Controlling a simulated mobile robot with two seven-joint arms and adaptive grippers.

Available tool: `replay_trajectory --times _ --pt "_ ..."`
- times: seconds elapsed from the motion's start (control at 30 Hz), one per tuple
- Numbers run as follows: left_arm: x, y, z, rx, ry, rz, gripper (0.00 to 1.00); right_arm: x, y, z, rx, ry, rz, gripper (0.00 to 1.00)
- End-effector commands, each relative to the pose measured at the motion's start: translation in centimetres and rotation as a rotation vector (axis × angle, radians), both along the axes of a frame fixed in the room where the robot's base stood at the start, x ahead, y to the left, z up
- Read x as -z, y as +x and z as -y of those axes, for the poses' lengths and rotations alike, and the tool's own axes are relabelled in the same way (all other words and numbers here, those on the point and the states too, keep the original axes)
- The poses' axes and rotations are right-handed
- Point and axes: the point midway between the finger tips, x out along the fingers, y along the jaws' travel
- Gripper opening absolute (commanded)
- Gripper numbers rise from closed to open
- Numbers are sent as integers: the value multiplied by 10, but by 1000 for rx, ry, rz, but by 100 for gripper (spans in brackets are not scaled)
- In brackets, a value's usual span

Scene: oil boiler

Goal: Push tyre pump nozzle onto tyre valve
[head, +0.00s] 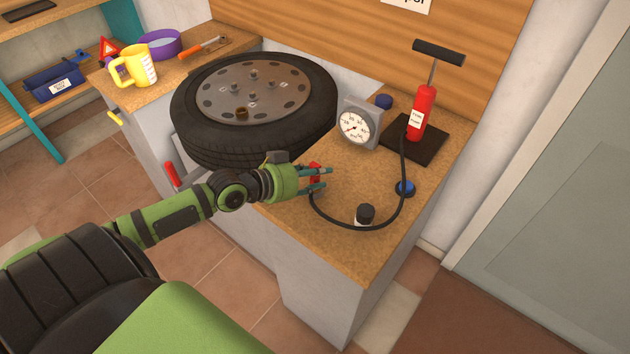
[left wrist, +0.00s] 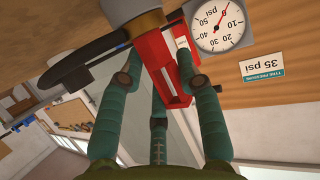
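The red tyre pump nozzle (head: 315,172) is between the fingers of my left gripper (head: 321,180), over the left edge of the bench. In the left wrist view the nozzle (left wrist: 158,50) shows its red body and black lever, with my left gripper's teal fingers (left wrist: 160,82) around it; whether they press on it is unclear. A black hose (head: 378,228) links the nozzle to the red tyre pump (head: 422,112). The tyre (head: 255,140) lies flat beyond the gripper. A small brown fitting on its wheel (head: 242,113) may be the valve. My right gripper is out of view.
A pressure gauge (head: 354,128) stands between tyre and pump; it also shows in the left wrist view (left wrist: 216,22). A dark-capped pot (head: 364,215) and a blue cap (head: 405,188) are on the bench (head: 340,250).

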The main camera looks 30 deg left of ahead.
Motion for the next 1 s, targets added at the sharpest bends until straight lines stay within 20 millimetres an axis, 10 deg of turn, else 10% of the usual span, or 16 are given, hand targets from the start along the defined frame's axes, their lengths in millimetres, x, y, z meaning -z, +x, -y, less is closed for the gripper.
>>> replay_trajectory --times 0.37,0.67,1.0 --pt "-6 1 0 1 0 7 0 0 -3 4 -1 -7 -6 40" --pt "-47 0 1 3 2 8 0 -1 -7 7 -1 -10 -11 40" --pt "-90 -44 67 2 -5 8 0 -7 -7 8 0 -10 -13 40"
